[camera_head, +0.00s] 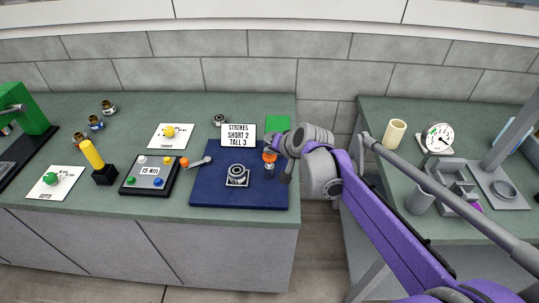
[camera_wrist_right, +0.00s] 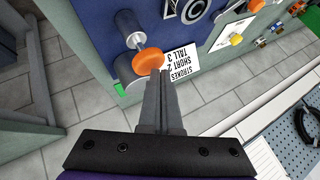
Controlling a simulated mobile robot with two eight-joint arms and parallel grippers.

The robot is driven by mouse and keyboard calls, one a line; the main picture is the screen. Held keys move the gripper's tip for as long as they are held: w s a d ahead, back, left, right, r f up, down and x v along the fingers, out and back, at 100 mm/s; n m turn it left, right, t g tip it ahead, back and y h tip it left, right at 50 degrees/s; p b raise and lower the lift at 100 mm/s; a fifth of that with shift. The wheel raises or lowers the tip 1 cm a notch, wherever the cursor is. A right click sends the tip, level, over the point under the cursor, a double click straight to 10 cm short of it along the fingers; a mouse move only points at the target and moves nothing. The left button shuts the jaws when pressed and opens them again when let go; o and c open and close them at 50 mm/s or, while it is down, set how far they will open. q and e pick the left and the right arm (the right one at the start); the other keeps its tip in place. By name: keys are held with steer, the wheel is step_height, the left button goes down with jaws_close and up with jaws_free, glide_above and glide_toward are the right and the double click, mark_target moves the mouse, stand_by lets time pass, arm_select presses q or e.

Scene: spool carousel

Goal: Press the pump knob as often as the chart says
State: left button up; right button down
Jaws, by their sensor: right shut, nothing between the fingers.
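The orange pump knob (camera_head: 270,157) stands near the right edge of the blue mat (camera_head: 215,196). In the right wrist view the knob (camera_wrist_right: 148,61) sits on a thin shaft out of a silver cylinder (camera_wrist_right: 127,24). The white chart (camera_head: 238,135) behind the mat reads "STROKES SHORT 2 TALL 3"; it shows upside down in the right wrist view (camera_wrist_right: 183,58). My right gripper (camera_head: 277,146) is shut and empty, its tips (camera_wrist_right: 161,75) close beside the knob; I cannot tell if they touch it. My left gripper is out of view.
A round grey fitting (camera_head: 237,172) sits on the mat.

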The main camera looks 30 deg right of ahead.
mark_target(271, 157)
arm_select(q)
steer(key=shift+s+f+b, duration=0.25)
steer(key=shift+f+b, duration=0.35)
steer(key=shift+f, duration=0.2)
arm_select(e)
steer(key=shift+f, duration=1.15)
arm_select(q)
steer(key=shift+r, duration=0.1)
arm_select(e)
steer(key=shift+r, duration=0.1)
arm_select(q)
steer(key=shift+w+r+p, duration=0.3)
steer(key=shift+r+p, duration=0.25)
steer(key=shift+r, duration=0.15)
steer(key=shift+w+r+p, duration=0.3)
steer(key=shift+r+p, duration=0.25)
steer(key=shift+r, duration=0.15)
arm_select(e)
steer(key=shift+r, duration=1.6)
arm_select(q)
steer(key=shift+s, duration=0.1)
arm_select(e)
steer(key=shift+r, duration=0.1)
